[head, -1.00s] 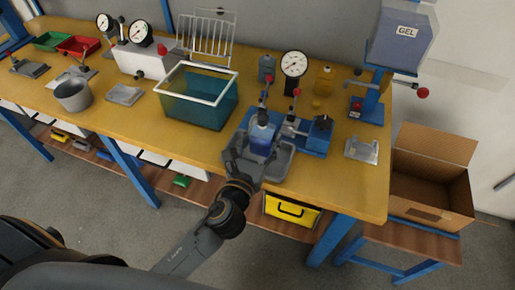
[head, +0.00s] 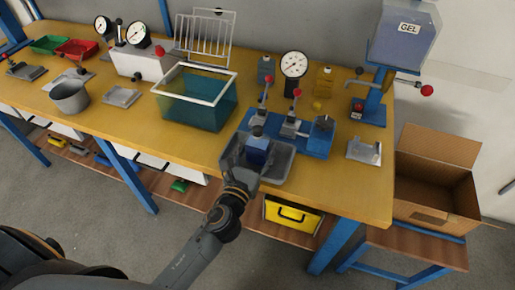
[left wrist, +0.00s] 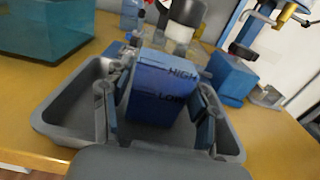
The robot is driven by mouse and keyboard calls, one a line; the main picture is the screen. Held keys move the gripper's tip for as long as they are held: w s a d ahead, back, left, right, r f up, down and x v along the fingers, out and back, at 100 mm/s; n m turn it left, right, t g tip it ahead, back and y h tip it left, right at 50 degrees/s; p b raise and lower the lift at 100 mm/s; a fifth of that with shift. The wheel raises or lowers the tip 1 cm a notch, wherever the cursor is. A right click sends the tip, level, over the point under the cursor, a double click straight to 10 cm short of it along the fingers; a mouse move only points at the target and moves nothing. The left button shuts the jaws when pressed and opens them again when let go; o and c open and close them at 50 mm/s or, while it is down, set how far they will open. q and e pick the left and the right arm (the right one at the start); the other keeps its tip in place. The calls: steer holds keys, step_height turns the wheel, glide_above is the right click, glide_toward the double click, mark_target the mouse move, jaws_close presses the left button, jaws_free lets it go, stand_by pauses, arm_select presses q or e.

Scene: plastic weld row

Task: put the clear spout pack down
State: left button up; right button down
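The clear spout pack (head: 257,151) holds blue liquid and has a dark cap. In the left wrist view the pack (left wrist: 162,92) shows HIGH and LOW marks on its near face. It stands roughly upright inside the grey tray (head: 280,167) at the bench's front edge; whether its base bears on the tray floor is hidden. My left gripper (head: 245,164) reaches in from the front, with one finger on each side of the pack. Its fingers (left wrist: 158,118) appear closed against the pack's sides. My right gripper is not in view.
A blue fixture (head: 310,139) with red-knobbed levers and a gauge stands right behind the tray. A teal bin (head: 196,112) is to the left. A gel dispenser (head: 373,101) and a cardboard box (head: 436,183) are at the right. Bare bench lies left of the tray.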

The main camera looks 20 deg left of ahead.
arm_select(q)
steer(key=shift+o, duration=1.1)
steer(key=shift+r, duration=0.15)
steer(key=s+b, duration=0.3)
steer(key=s, duration=0.9)
steer(key=shift+a, duration=0.2)
